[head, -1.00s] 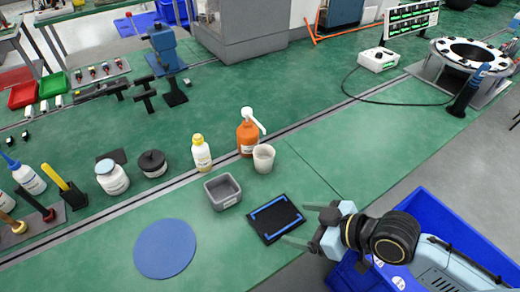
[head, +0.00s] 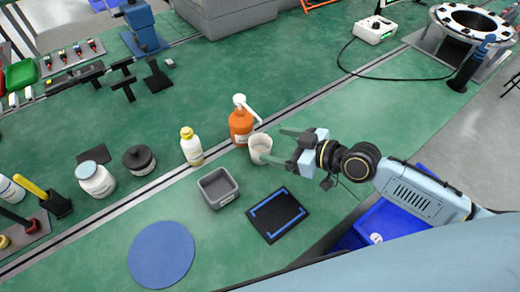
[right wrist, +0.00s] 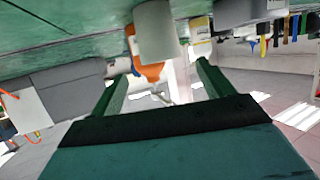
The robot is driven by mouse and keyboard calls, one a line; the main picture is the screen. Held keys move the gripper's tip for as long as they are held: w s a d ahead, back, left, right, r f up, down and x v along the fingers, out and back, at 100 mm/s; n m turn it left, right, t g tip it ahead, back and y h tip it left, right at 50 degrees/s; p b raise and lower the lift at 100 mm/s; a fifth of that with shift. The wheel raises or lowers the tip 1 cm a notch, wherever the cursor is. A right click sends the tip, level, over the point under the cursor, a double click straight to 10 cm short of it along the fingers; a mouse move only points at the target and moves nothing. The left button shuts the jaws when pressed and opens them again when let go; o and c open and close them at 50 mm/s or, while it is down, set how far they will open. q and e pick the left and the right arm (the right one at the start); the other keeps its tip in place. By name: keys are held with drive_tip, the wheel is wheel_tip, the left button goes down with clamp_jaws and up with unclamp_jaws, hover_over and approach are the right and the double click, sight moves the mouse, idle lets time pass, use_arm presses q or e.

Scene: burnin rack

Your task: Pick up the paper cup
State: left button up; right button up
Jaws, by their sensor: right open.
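The paper cup (head: 259,149) is off-white and stands upright on the green bench, just in front of the orange pump bottle (head: 240,124). My right gripper (head: 276,145) is open, with its fingers pointing left at the cup from the right. The fingertips are close to the cup, and the lower one overlaps its edge in the head view. I cannot tell whether they touch it. In the right wrist view the cup (right wrist: 157,32) shows beyond the open fingers (right wrist: 163,70), toward the top, and nothing is held. My left gripper is out of view.
A yellow-capped bottle (head: 192,149) and a grey bin (head: 216,198) stand left of the cup. A black tray with blue strips (head: 259,228) lies in front, a blue disc (head: 161,254) farther left. A blue crate (head: 385,222) is below my right arm.

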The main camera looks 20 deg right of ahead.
sight(251, 140)
drive_tip(key=shift+x, duration=0.9)
drive_tip(key=x, duration=0.4)
drive_tip(key=shift+a+f, duration=0.2)
drive_tip(key=shift+c, duration=0.8)
drive_tip(key=c, duration=0.9)
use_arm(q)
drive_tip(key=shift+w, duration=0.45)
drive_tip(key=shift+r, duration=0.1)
use_arm(e)
drive_tip(key=shift+r, duration=0.2)
